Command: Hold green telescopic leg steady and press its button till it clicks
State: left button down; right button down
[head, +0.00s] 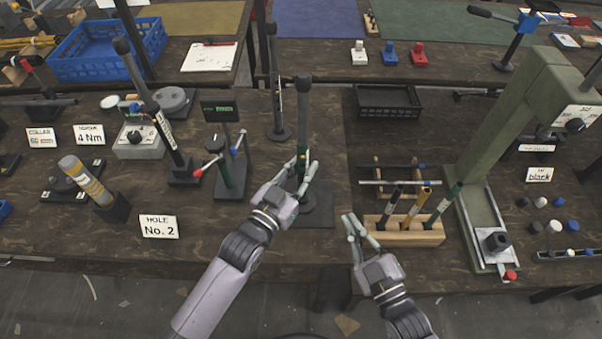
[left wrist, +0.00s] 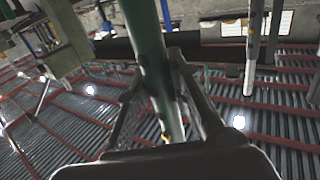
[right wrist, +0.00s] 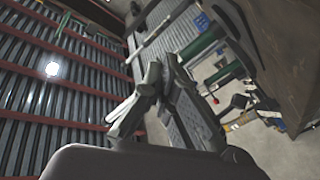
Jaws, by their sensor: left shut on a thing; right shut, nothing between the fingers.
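The green telescopic leg (head: 303,125) stands upright with a dark cap on top, its foot in a dark round base on a plate (head: 318,217). My left gripper (head: 307,170) is shut on the leg's lower part. In the left wrist view the green leg (left wrist: 150,45) runs between the two fingers. I cannot make out its button for certain. My right gripper (head: 350,217) is shut and empty, low and to the right of the leg, apart from it. Its fingertips meet in the right wrist view (right wrist: 155,78).
A wooden block (head: 415,236) with several upright tools stands just beyond my right gripper. A green press (head: 490,150) is further right. Another dark leg (head: 277,85) stands behind the green one. A small stand with a red-knobbed lever (head: 229,170) is left of it. A black tray (head: 388,100) lies behind.

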aim_at(303, 157)
jog(key=s+a+r+n+y, duration=0.2)
jog(key=a+r+n, duration=0.4)
jog(key=n, duration=0.9)
notch_tip(303, 157, up, 2)
jog(key=shift+s+r+y, duration=0.25)
jog(key=shift+s+y, duration=0.05)
jog(key=shift+s, duration=0.2)
jog(key=shift+a, duration=0.1)
jog(key=x, duration=1)
